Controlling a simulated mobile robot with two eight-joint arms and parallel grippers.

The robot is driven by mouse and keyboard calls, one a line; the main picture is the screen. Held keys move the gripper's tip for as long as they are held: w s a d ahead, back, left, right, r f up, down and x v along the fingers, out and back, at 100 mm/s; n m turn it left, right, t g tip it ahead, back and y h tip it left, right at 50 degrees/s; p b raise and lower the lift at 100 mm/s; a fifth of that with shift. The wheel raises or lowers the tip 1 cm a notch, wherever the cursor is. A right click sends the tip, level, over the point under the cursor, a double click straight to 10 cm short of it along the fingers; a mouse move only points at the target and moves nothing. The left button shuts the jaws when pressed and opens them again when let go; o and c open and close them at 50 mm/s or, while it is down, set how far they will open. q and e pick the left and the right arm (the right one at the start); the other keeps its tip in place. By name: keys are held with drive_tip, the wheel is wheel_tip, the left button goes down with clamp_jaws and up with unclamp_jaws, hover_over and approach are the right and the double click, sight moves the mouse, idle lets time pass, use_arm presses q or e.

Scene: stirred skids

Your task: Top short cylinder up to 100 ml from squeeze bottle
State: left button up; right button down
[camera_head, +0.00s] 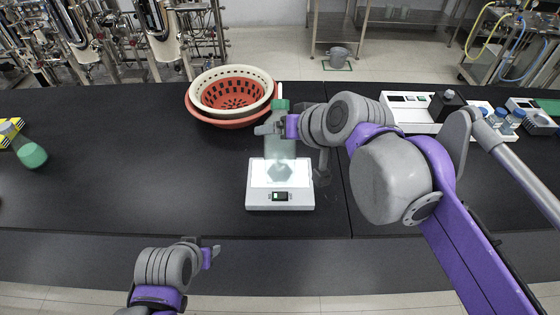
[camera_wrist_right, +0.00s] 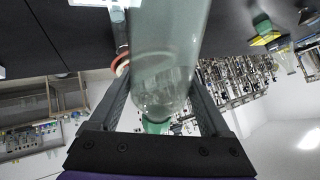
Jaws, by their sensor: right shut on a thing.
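My right gripper (camera_head: 272,129) is shut on a clear, pale green squeeze bottle, which fills the middle of the right wrist view (camera_wrist_right: 168,50) between both fingers. Its green cap (camera_head: 280,105) is at the top in the head view. Below it, a pale hexagonal foot (camera_head: 281,173), apparently the short cylinder's, stands on the white lit plate of a small device with a display (camera_head: 265,203). The cylinder's body overlaps the bottle in view, so its level and the gap between them cannot be read. My left gripper (camera_head: 214,252) is low over the front edge, seemingly empty; its opening is unclear.
Nested cream and red baskets (camera_head: 231,92) stand behind the device. White equipment (camera_head: 410,110) and blue-capped bottles (camera_head: 511,121) are at the back right. The left middle bench is clear.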

drive_tip(key=shift+g, duration=0.3)
drive_tip(key=shift+w+f, duration=0.1)
drive_tip(key=shift+f+m+g, duration=0.1)
drive_tip(key=shift+m+g, duration=0.2)
drive_tip(key=shift+g, duration=0.2)
drive_tip(key=shift+f, duration=0.1)
idle(0.5)
